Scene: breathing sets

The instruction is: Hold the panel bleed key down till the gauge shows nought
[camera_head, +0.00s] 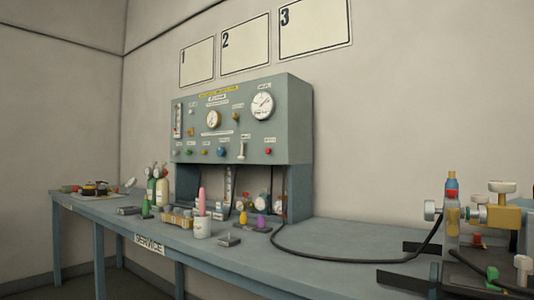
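The grey-green panel (240,136) stands on the bench against the wall. A large white round gauge (262,106) is at its upper right; its dark needle appears to slant, but the reading is too small to tell. A smaller gauge (213,118) with a yellowish face is left of it. Along the lower row are a blue knob (221,152), a white upright lever (241,150), a red knob or button (268,151) and smaller coloured controls. The labels are too small to read, so I cannot tell which is the bleed key. Neither of my grippers is in view.
The blue-grey bench (330,246) holds bottles (162,188), a white cup (202,227) and several small parts. A black hose (345,261) runs to a brass-valved apparatus (503,217) at the right. The bench middle right is mostly clear. Three numbered boards (246,46) hang above.

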